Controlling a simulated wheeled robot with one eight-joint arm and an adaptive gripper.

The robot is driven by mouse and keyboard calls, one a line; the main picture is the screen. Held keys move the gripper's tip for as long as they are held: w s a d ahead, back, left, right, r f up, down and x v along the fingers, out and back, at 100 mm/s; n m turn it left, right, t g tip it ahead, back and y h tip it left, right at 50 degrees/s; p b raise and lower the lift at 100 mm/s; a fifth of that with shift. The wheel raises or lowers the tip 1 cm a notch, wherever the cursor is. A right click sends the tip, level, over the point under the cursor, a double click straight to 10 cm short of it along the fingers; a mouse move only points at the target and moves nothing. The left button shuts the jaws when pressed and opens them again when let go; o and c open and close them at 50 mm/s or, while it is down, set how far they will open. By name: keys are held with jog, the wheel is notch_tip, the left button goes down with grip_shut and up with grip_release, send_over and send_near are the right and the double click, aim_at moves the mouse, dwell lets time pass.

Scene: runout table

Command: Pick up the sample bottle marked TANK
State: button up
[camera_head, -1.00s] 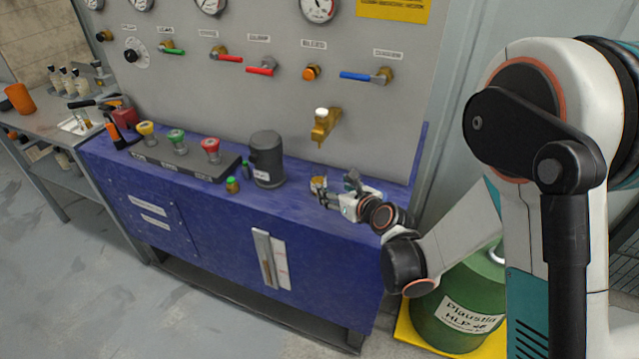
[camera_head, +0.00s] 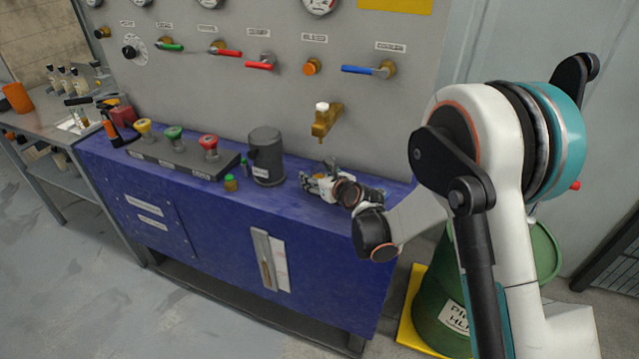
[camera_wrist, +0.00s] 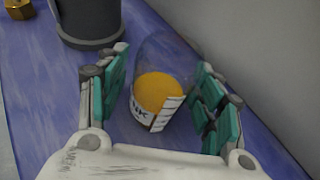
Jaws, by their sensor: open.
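The sample bottle (camera_wrist: 146,112) shows in the wrist view as a clear vessel with a round orange-yellow part and a white label; the letters "NK" are readable, the rest is hidden or turned away. My gripper (camera_wrist: 163,65) is open, with one teal-padded finger on each side of the bottle. Gaps seem to remain between pads and bottle, though contact is hard to judge. In the head view my gripper (camera_head: 312,182) is low over the right part of the blue bench, and the bottle cannot be made out there.
A dark grey canister (camera_head: 266,158) stands left of my gripper on the blue bench (camera_head: 215,230); it also shows in the wrist view (camera_wrist: 88,20). A brass tap (camera_head: 325,122) sticks out of the panel above my gripper.

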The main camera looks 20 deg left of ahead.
jog(key=c, duration=1.2)
